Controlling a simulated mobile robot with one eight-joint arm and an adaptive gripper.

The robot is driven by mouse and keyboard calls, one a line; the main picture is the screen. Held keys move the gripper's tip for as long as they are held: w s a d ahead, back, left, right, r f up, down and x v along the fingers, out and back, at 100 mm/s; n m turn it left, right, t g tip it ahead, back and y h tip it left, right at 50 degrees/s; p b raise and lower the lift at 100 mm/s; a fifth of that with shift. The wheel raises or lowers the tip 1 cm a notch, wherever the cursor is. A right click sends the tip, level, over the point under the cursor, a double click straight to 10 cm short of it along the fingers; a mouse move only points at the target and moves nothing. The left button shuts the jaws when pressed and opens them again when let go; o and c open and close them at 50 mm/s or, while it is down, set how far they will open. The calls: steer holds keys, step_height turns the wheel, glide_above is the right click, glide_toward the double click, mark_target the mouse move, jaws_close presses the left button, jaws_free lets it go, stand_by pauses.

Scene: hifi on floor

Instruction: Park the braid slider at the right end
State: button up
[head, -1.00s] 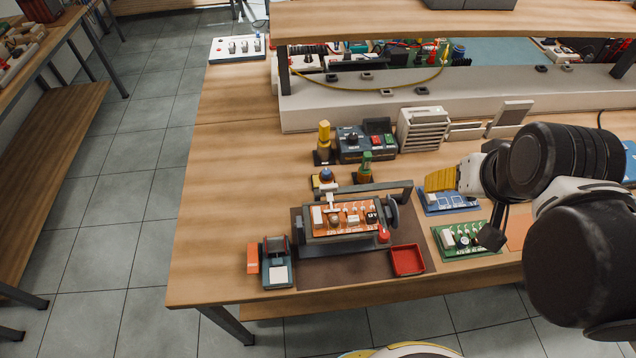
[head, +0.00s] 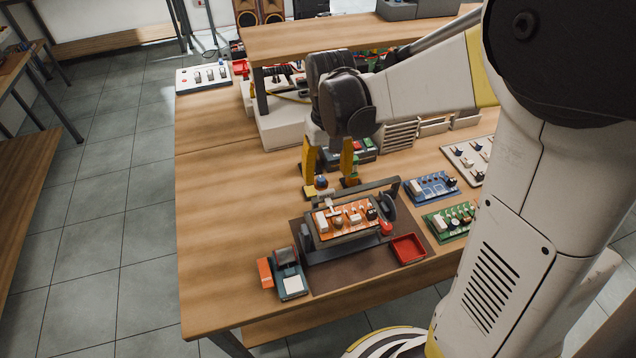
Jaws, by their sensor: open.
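The board holder has a dark rail (head: 372,188) along its back, above an orange circuit board (head: 345,217). A small white piece (head: 325,198), which looks like the braid slider, sits at the rail's left end. A blue rounded top (head: 321,182) shows just behind it; I cannot tell whether they are joined. My gripper (head: 328,176) points down with its two yellow fingers apart and empty. In the picture its fingertips lie either side of the blue top, and the right finger partly hides a green-topped item behind the rail. I cannot tell the fingertips' exact height.
A dark knob (head: 388,207) stands at the holder's right end. A red tray (head: 408,248) and a small teal stand (head: 290,280) are in front. Blue (head: 432,186) and green (head: 448,220) boards lie to the right. A raised shelf (head: 350,36) spans behind my gripper.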

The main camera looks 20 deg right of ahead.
mark_target(326, 191)
step_height(326, 191, down, 7)
steer(key=shift+f+b, duration=0.1)
steer(key=shift+b, duration=1)
jaws_close()
